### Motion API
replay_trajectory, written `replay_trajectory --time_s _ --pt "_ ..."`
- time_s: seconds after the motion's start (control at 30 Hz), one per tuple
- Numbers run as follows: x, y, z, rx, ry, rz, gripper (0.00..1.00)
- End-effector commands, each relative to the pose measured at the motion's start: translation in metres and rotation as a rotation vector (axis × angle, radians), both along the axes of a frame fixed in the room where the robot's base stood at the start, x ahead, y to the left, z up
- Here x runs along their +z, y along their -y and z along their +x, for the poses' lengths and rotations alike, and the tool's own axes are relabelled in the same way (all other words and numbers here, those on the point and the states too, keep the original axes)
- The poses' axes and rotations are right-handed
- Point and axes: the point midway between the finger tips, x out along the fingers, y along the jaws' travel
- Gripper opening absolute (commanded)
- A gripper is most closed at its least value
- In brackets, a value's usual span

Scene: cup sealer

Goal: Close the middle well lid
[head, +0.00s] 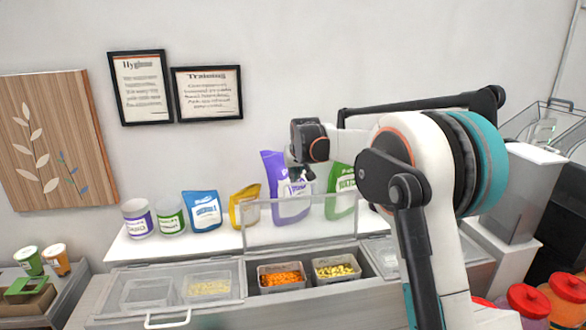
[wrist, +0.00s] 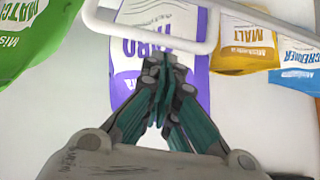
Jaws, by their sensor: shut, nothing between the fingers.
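The middle well lid (head: 270,228) is a clear panel standing raised at the back of its well in the head view. Under it, the open middle well holds a tray of orange pieces (head: 282,280) and a tray of yellow pieces (head: 336,271). My gripper (head: 303,184) is above the raised lid, in front of the purple bag. In the wrist view my gripper (wrist: 165,62) has its teal-sided fingers together and empty. A white handle-like bar (wrist: 140,38) crosses close to the fingertips; I cannot tell whether they touch.
The left well lid (head: 165,290) is closed, with a white handle (head: 167,321) at its front. The right well lid (head: 383,259) is partly hidden by my arm. Behind stand a purple bag (head: 288,205), a green bag (head: 341,190), a yellow bag (head: 244,207), a blue bag (head: 203,211) and two tubs.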

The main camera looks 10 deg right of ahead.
Motion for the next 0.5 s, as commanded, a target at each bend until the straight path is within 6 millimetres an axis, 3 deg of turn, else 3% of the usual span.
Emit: replay_trajectory --time_s 0.2,0.5 --pt "0.0002 -0.0002 -0.0129 0.0 0.0 0.0 0.0" --pt "-0.0002 -0.0001 -0.0144 0.0 0.0 0.0 0.0"
